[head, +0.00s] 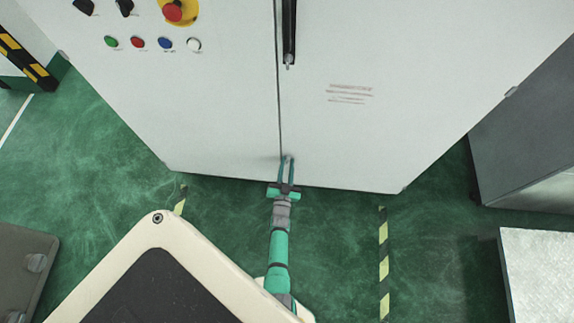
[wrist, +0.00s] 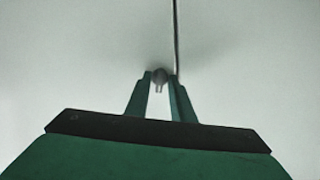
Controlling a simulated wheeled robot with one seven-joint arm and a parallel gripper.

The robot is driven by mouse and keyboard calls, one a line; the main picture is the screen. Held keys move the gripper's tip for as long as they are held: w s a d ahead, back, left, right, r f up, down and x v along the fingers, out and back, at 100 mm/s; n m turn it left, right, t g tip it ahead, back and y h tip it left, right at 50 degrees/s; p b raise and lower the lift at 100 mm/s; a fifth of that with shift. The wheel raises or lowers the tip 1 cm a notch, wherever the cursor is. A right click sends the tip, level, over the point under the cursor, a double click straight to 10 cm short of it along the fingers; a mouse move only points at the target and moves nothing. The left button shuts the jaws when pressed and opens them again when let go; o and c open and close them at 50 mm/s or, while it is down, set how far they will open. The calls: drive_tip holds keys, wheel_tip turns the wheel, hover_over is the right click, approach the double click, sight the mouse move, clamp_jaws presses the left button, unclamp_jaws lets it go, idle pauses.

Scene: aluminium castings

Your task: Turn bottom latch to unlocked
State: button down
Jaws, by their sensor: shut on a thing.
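The bottom latch (wrist: 159,75) is a small grey rounded piece on the white cabinet (head: 220,130), just left of the door seam in the wrist view. A small pale prong-like part hangs below it. My gripper (head: 286,160) reaches the cabinet low down, near the bottom of the seam. In the wrist view its two teal fingertips (wrist: 160,78) stand on either side of the latch, shut on it. The fingers hide the latch's sides, and I cannot tell which way it is turned. In the head view the latch is hidden by the fingers.
A black door handle (head: 289,35) is higher on the seam. Buttons and a red emergency stop (head: 173,11) are at the upper left. A grey cabinet (head: 530,130) and a metal block (head: 540,270) stand at right.

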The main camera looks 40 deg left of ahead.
drive_tip(key=shift+n, duration=1.2)
drive_tip(key=c, duration=1.9)
unclamp_jaws()
drive_tip(key=shift+o, duration=0.2)
drive_tip(key=shift+s, duration=0.1)
drive_tip(key=v, duration=1)
drive_tip(key=shift+s, duration=0.25)
drive_tip(key=shift+d, duration=0.15)
